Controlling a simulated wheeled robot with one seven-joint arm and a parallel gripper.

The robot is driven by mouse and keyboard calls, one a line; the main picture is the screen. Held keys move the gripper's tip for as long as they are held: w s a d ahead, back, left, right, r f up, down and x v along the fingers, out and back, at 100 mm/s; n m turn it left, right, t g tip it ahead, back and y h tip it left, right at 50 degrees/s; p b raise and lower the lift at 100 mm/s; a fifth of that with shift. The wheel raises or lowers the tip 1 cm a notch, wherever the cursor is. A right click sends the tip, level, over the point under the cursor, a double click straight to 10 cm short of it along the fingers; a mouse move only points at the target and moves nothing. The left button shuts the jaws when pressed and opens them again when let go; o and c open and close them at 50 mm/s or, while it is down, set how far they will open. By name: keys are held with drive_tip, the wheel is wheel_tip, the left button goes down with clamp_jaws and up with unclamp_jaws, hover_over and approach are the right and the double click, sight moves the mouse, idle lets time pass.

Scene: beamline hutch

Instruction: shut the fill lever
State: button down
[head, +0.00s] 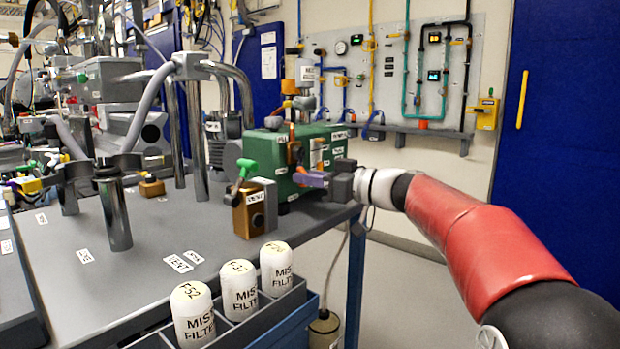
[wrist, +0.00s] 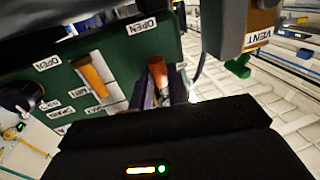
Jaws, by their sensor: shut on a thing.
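The green box (head: 325,150) stands at the right end of the bench, with a FILL label (head: 282,138) on its near face. A copper-coloured lever (head: 292,152), which I take as the fill lever, is beside that label. In the wrist view this lever (wrist: 157,72) stands between my purple fingers, under an OPEN label. My gripper (head: 302,178) reaches in from the right and is shut on it; the fingers and wrist housing hide its lower part. A second, orange lever (wrist: 92,78) is on the same green face, apart from my fingers.
A brass block labelled VENT (head: 254,212) with a green handle (head: 246,168) stands just left of my gripper. White mist filters (head: 240,288) sit in a blue rack at the front. Steel posts rise to the left; the floor at right is open.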

sight(278, 170)
drive_tip(key=shift+s+f+b, duration=0.1)
drive_tip(key=shift+b, duration=0.25)
drive_tip(key=m+b, duration=0.1)
drive_tip(key=b, duration=0.1)
drive_tip(key=shift+s+a+f+m+b, duration=0.15)
drive_tip(key=shift+s+a+m+b, duration=0.15)
drive_tip(key=shift+m, duration=0.1)
drive_tip(key=shift+s+a+m+y+b, duration=0.15)
drive_tip(key=shift+s+m+y+b, duration=0.2)
drive_tip(key=shift+m+b, duration=0.65)
drive_tip(key=m+b, duration=0.2)
drive_tip(key=shift+s+a+r+m+t+b, duration=0.3)
drive_tip(key=shift+t, duration=0.1)
drive_tip(key=m, duration=0.1)
drive_tip(key=m+b, duration=0.1)
drive_tip(key=m, duration=0.1)
drive_tip(key=shift+s+a+r+t+b, duration=0.3)
drive_tip(key=shift+s+r+t, duration=0.05)
drive_tip(key=shift+r+t, duration=0.05)
drive_tip(key=shift+s+a+r+m+t+b, duration=0.15)
drive_tip(key=shift+r+m+t, duration=0.4)
drive_tip(key=shift+m, duration=1.2)
drive_tip(key=shift+s+a+r+m+t+b, duration=0.1)
drive_tip(key=shift+s+a+r+m+t, duration=0.35)
drive_tip(key=shift+m, duration=1.25)
drive_tip(key=shift+w+d+r+m+t+b, duration=0.25)
drive_tip(key=shift+r+m, duration=0.5)
drive_tip(key=shift+m, duration=1)
drive_tip(key=shift+s, duration=0.2)
